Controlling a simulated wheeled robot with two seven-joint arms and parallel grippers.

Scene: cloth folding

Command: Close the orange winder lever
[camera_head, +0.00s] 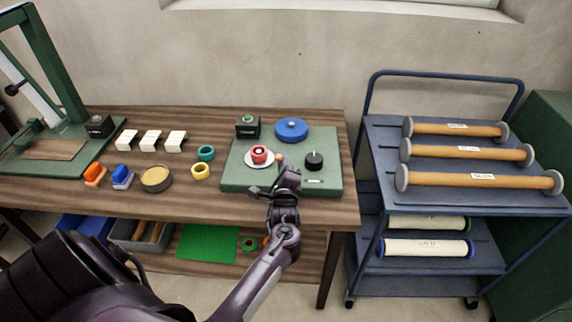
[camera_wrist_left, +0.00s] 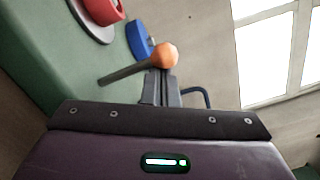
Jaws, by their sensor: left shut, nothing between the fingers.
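The orange winder lever shows in the head view as a small orange knob (camera_head: 279,157) beside the red spool (camera_head: 260,154) on the green winder base (camera_head: 240,180). In the left wrist view the lever is a dark rod ending in an orange ball (camera_wrist_left: 166,54). My left gripper (camera_head: 284,172) is at the near side of the knob. Its fingers are shut and empty (camera_wrist_left: 159,75), with their tips close to the ball and rod; I cannot tell whether they touch. The gripper hides part of the lever in the head view. My right gripper is not in view.
On the base are a black knob (camera_head: 314,160) and a blue disc (camera_head: 291,129). A green-button box (camera_head: 247,126) stands behind. A blue cart (camera_head: 372,150) with rolls stands right of the table.

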